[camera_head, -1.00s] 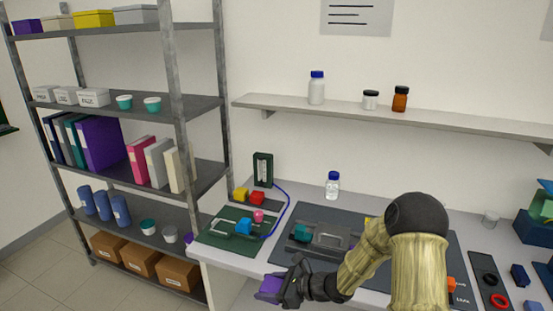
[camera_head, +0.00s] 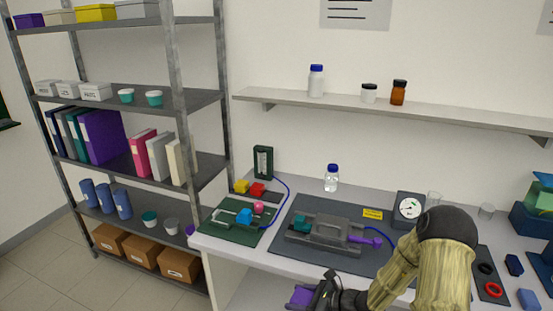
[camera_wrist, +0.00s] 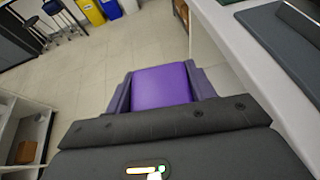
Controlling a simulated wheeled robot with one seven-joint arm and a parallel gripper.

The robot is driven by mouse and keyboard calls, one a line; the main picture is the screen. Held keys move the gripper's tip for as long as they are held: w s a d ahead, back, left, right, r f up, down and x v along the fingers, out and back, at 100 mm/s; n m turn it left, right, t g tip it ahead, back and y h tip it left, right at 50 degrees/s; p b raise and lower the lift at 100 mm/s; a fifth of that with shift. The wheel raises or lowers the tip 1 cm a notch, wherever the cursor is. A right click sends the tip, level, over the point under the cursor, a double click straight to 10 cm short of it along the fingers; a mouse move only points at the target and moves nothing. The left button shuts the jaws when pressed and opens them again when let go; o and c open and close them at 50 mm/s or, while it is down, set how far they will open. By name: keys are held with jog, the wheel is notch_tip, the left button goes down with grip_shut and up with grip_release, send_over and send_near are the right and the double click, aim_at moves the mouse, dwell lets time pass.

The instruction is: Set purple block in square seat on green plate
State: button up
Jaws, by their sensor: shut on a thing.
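My gripper (camera_head: 326,291) is at the bottom of the head view, below and in front of the table's front edge. It is shut on the purple block (camera_head: 301,297); the block (camera_wrist: 161,86) also shows between the fingers in the wrist view, with floor beyond it. I cannot tell which part of the plate is the square seat.
A grey mat (camera_head: 290,261) right of the plate bears a grey fixture (camera_head: 318,232) with a purple handle (camera_head: 366,239). A blue cable runs beside the plate. A shelf rack (camera_head: 180,100) rises at left.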

jog(key=s+d+f+m+t, duration=0.1)
jog(key=s+d+f, duration=0.1)
jog(key=d+f, duration=0.1)
jog(key=s+d+f+t+h, duration=0.1)
jog(key=s+d+f, duration=0.1)
jog(key=d, duration=0.3)
jog(key=shift+s+d+f+m, duration=0.4)
jog(key=shift+s, duration=0.1)
jog(key=m+t+h, duration=0.4)
jog(key=m, duration=0.1)
jog(key=shift+h, duration=0.3)
